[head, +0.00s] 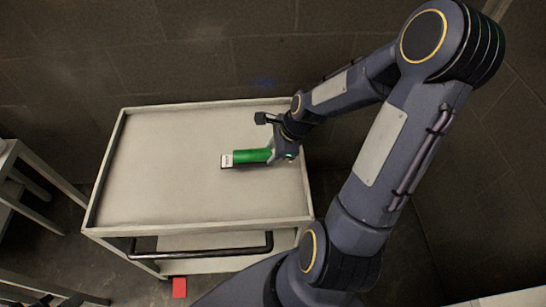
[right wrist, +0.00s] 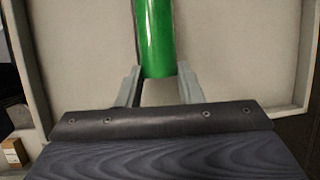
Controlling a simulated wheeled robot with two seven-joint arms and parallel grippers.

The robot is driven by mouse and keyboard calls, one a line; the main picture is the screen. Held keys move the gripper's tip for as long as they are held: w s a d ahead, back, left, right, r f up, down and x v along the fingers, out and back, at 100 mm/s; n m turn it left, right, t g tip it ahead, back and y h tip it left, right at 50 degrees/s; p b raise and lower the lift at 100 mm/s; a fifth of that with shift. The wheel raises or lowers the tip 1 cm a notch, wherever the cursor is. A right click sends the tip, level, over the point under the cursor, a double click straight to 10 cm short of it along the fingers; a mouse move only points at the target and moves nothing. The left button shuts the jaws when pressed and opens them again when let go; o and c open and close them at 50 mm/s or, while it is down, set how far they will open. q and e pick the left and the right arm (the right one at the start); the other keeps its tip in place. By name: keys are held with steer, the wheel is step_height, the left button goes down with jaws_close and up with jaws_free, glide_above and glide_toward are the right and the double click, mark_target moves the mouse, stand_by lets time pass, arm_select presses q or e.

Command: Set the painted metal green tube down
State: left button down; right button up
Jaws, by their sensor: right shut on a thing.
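The green tube (head: 252,156) is glossy and lies across the cart top in the head view, with a small white-and-black block or label (head: 227,160) at its left end. My right gripper (head: 283,152) is at the tube's right end and is shut on it. In the right wrist view the tube (right wrist: 156,38) runs up from between the two fingers (right wrist: 158,85). The tube is over the tray of the grey cart (head: 170,205); I cannot tell whether it touches the surface. My left gripper is not in view.
The cart tray has a raised rim and a black handle bar (head: 200,254) at its front. Most of the tray left of the tube is bare. A red object (head: 179,287) lies on the floor by the cart. Grey tables (head: 35,160) stand at the left edge.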

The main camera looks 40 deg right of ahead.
steer(key=f, duration=0.3)
steer(key=shift+w+d+f, duration=0.15)
steer(key=shift+w+f, duration=0.1)
steer(key=shift+f, duration=0.15)
steer(key=shift+f+b, duration=0.15)
steer(key=shift+b, duration=0.15)
steer(key=o, duration=1)
steer(key=shift+o, duration=0.2)
